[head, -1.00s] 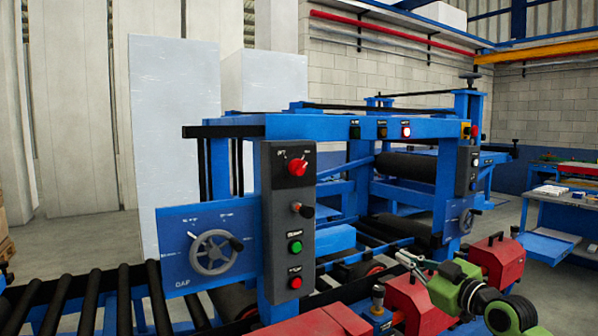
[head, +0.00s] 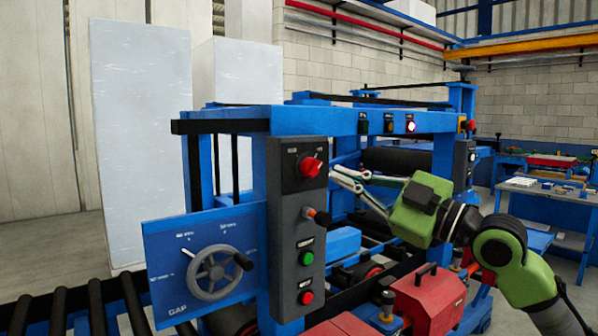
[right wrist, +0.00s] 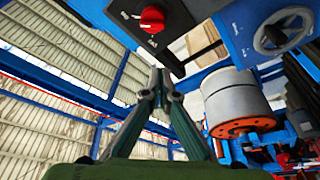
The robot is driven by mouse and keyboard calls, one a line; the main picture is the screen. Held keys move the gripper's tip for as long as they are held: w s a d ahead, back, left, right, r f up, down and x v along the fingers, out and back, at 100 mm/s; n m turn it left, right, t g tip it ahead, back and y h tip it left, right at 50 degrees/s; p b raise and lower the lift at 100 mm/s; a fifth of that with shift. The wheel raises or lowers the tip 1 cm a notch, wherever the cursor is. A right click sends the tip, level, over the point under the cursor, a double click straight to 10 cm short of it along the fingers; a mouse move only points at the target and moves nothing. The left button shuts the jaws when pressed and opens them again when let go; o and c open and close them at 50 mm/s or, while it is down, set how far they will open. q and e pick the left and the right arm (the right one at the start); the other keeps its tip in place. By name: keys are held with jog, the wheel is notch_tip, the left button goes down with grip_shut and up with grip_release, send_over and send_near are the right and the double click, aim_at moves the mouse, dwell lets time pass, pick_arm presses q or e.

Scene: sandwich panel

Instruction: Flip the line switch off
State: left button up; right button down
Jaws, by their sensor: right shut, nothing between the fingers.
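The line switch appears to be the red rotary knob (head: 311,167) at the top of the grey control box on the blue machine's post. Its pointer leans to the upper right in the head view, and its labels are too small to read surely. The knob also shows in the right wrist view (right wrist: 152,18) at the top, beyond the fingertips. My right gripper (head: 336,176) is shut and empty, just right of the knob. In the right wrist view its fingertips (right wrist: 160,78) meet and a gap to the knob shows. My left gripper is not in view.
A handwheel (head: 213,272) is at left. Red housings (head: 430,297) stand below my right arm.

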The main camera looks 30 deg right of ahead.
aim_at(317, 173)
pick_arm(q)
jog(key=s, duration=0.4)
pick_arm(e)
jog(key=p+x, duration=0.2)
jog(key=x, duration=0.1)
jog(key=d+p+x, duration=0.1)
jog(key=p+x, duration=0.1)
jog(key=p, duration=0.1)
jog(key=f+p+x, duration=0.1)
jog(key=p+x, duration=0.1)
jog(key=x, duration=0.1)
jog(key=shift+w, duration=0.7)
jog(key=shift+d+f, duration=0.5)
jog(key=shift+d, duration=0.1)
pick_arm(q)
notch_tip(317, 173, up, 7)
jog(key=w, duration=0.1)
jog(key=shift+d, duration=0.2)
pick_arm(e)
jog(key=shift+d+f, duration=0.1)
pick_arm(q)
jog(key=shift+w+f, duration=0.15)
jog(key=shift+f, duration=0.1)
pick_arm(e)
jog(key=shift+w, duration=0.1)
